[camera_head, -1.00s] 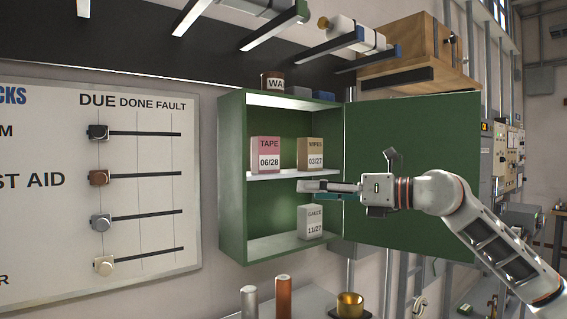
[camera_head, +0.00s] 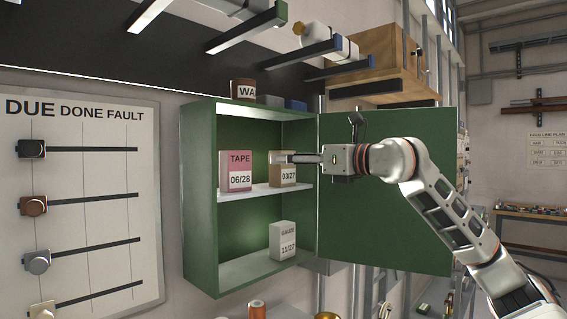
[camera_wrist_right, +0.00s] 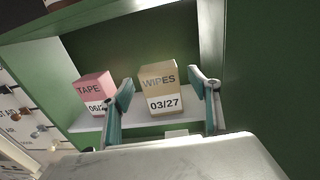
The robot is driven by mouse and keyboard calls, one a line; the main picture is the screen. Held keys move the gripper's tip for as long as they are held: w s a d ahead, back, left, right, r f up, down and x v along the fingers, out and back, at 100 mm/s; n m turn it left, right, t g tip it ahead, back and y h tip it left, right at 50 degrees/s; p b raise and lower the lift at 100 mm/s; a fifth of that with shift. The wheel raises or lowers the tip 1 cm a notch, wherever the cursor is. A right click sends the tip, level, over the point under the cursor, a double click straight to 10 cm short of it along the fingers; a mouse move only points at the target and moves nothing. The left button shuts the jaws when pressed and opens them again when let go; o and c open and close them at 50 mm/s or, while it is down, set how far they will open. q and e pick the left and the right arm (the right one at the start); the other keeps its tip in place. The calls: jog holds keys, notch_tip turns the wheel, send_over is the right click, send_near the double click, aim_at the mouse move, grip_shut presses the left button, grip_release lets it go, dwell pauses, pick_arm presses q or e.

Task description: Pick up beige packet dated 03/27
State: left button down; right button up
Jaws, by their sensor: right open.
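The beige packet marked 03/27 (camera_head: 288,176) stands upright on the upper shelf of the green cabinet (camera_head: 200,200). In the right wrist view the packet, labelled WIPES (camera_wrist_right: 159,88), shows between the two fingers of my right gripper (camera_wrist_right: 163,95). The fingers are open, one on each side of it; I cannot tell whether they touch it. In the head view my right gripper (camera_head: 285,158) reaches in from the right and covers the packet's upper part. My left gripper is not in view.
A pink TAPE packet 06/28 (camera_head: 236,172) stands to the left on the same shelf, close to the gripper's left finger. A white packet 11/27 (camera_head: 282,241) stands on the cabinet floor. The open green door (camera_head: 390,215) is behind my right arm.

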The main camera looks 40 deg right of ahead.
jog(key=w, duration=0.1)
jog(key=w+p, duration=0.1)
jog(key=w, duration=0.1)
jog(key=shift+w+a+r, duration=0.1)
jog(key=shift+a+r, duration=0.05)
jog(key=shift+a, duration=0.15)
jog(key=shift+w, duration=0.15)
jog(key=c, duration=1.2)
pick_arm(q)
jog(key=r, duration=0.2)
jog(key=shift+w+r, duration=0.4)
